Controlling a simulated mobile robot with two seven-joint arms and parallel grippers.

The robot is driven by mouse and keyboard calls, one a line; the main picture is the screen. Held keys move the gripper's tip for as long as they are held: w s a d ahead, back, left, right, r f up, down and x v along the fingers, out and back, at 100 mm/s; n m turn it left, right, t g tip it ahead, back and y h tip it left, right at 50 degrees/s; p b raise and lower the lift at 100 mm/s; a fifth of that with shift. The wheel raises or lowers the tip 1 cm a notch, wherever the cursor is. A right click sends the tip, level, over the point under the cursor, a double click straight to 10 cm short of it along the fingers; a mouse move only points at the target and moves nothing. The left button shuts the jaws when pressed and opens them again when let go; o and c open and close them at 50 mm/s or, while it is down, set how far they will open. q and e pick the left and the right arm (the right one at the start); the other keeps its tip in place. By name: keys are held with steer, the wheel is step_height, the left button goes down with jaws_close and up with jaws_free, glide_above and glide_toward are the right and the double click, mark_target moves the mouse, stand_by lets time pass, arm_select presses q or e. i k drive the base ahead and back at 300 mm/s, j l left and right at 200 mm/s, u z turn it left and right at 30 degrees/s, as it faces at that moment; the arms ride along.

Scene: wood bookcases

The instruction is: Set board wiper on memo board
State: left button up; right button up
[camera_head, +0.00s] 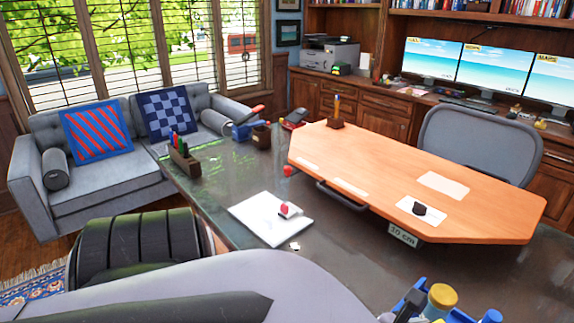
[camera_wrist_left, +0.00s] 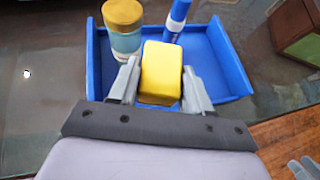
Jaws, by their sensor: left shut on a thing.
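My left gripper (camera_wrist_left: 162,85) is shut on a yellow block, the board wiper (camera_wrist_left: 161,70). One finger is on each side of the wiper, and it is at the open blue tray (camera_wrist_left: 232,62). I cannot tell whether the wiper still touches the tray floor. In the head view the wiper is not visible. A flat white board (camera_head: 262,230), which looks like the memo board, lies on the dark desk. A small red and white thing (camera_head: 288,209) sits on it.
A jar (camera_wrist_left: 124,28) and a blue marker (camera_wrist_left: 175,18) stand in the tray beside the wiper. On the desk (camera_head: 215,195) are a pen holder (camera_head: 184,158) and a raised wooden top (camera_head: 400,180). The desk between tray and white board looks mostly clear.

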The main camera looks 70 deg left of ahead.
mark_target(265, 225)
steer(key=k+j+z, duration=0.1)
steer(key=j, duration=0.35)
steer(key=k+j, duration=0.2)
steer(key=j, duration=0.25)
steer(key=k+j+z, duration=0.15)
steer(key=j, duration=0.35)
steer(key=k+j, duration=0.25)
steer(key=j, duration=0.15)
steer(key=k+j+z, duration=0.15)
steer(key=j, duration=0.3)
steer(key=k+j+z, duration=0.1)
steer(key=k+j, duration=0.15)
steer(key=j, duration=0.15)
